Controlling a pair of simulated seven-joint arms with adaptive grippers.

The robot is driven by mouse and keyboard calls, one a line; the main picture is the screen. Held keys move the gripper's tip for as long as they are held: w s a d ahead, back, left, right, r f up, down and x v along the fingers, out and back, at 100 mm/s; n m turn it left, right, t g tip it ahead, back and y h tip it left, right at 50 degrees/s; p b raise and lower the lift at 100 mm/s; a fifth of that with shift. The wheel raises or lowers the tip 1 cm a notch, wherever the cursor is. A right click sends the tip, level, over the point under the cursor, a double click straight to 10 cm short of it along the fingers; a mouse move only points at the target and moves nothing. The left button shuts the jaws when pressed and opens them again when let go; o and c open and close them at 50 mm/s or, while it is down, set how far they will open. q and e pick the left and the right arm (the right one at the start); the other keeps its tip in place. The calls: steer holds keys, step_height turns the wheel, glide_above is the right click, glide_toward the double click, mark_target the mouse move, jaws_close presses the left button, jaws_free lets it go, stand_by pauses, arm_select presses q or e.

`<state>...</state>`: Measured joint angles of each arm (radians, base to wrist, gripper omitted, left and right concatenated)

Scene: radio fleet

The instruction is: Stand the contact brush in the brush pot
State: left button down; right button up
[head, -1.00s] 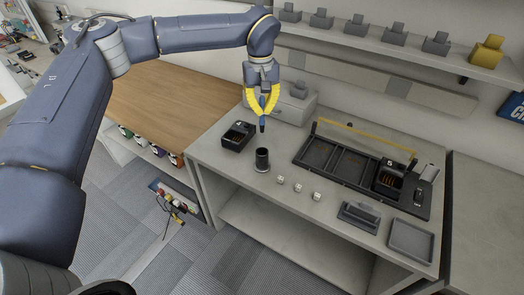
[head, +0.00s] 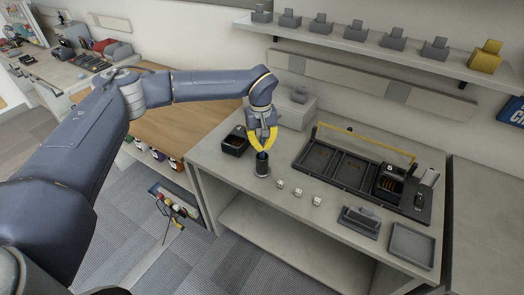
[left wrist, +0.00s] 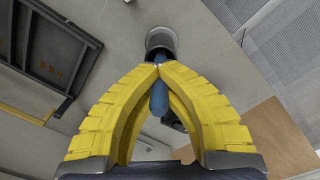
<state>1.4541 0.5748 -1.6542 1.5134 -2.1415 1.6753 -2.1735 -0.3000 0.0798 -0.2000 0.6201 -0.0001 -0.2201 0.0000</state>
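The contact brush, a slim blue stick, is pinched between the yellow fingertips of my left gripper (head: 262,149). Its blue handle (left wrist: 159,97) shows between the fingers in the left wrist view. The brush pot (head: 262,169) is a dark upright cylinder on the grey bench, directly below the gripper. In the left wrist view the pot (left wrist: 160,40) lies just beyond the fingertips, and the brush's far end overlaps its rim. The brush looks roughly upright at the pot's mouth; I cannot tell whether its lower end is inside. My right gripper is not in view.
Several small white cubes (head: 298,192) lie right of the pot. A black box (head: 235,143) stands behind it to the left. A dark compartment tray (head: 340,165) with a yellow bar, a stand (head: 360,221) and a grey tray (head: 411,245) fill the bench's right side.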

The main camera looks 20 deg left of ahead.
mark_target(262, 157)
arm_select(q)
steer(key=shift+f, duration=1.45)
steer(key=shift+f, duration=0.15)
steer(key=c, duration=1.6)
jaws_free()
steer(key=r, duration=1.2)
steer(key=shift+a+r, duration=0.15)
steer(key=shift+a, duration=0.05)
